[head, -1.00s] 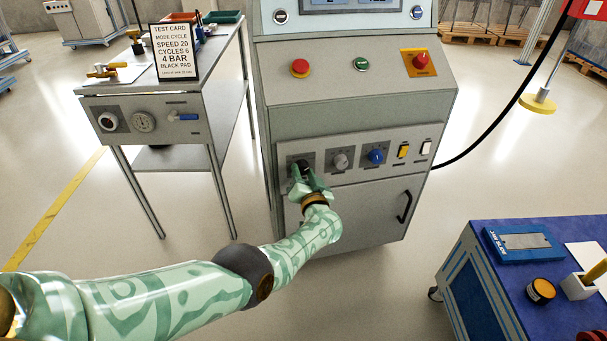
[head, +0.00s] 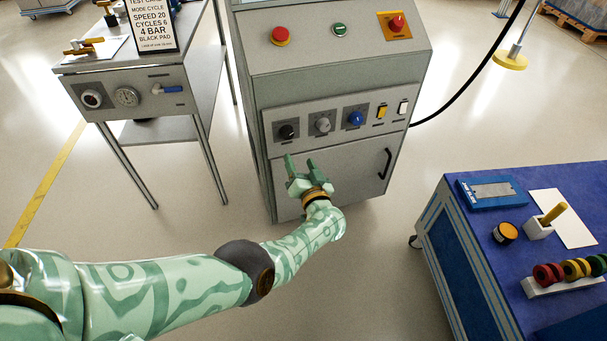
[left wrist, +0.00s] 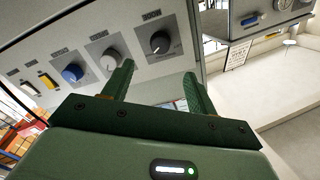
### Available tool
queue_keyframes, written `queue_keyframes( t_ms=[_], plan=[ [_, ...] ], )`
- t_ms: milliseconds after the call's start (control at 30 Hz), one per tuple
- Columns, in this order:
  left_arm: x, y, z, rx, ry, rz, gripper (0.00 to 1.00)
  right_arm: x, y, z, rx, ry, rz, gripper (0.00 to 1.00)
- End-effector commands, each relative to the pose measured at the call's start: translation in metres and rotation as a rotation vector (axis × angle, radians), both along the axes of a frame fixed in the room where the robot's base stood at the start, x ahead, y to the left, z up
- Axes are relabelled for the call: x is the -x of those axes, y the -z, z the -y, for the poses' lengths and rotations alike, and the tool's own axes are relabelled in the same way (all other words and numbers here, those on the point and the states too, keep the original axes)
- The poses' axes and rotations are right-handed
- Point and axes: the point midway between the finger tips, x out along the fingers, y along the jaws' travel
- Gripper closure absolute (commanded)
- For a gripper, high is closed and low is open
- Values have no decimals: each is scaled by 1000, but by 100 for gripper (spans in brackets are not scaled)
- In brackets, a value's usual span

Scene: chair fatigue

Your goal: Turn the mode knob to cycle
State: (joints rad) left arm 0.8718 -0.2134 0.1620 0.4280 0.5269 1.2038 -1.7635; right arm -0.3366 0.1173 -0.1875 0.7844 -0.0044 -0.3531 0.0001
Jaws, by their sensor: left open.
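The mode knob (head: 286,131) is the black knob at the left end of the control panel on the grey machine cabinet. It also shows in the left wrist view (left wrist: 160,43), just beyond my fingers, with a dial plate around it. I cannot read which setting it points to. My left gripper (head: 300,163) is open and empty, in front of the cabinet and a little below the knob. In the left wrist view its two fingers (left wrist: 158,75) stand apart and do not touch the knob. My right gripper is not in view.
Beside the knob are a grey knob (head: 322,125), a blue knob (head: 356,118) and yellow and white switches. A test card (head: 152,22) stands on the side table at left. A blue workbench (head: 470,245) is at right. The floor between is clear.

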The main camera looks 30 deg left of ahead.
Motion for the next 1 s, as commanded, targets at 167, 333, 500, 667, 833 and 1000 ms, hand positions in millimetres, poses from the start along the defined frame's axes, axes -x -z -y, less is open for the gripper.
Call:
queue_keyframes(
  t_ms=[167,333,500,667,833,1000],
  plan=[
    [26,-2,24,1,1,0,42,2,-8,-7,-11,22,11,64],
    [36,1,35,0,1,0,42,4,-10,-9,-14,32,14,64],
    [38,2,36,-1,0,-1,42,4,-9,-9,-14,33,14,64],
    [38,2,36,0,1,-1,42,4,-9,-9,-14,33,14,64],
    [38,2,36,-1,0,-1,42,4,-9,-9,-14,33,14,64],
    [37,6,33,-6,62,6,42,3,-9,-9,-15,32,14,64]
  ],
)
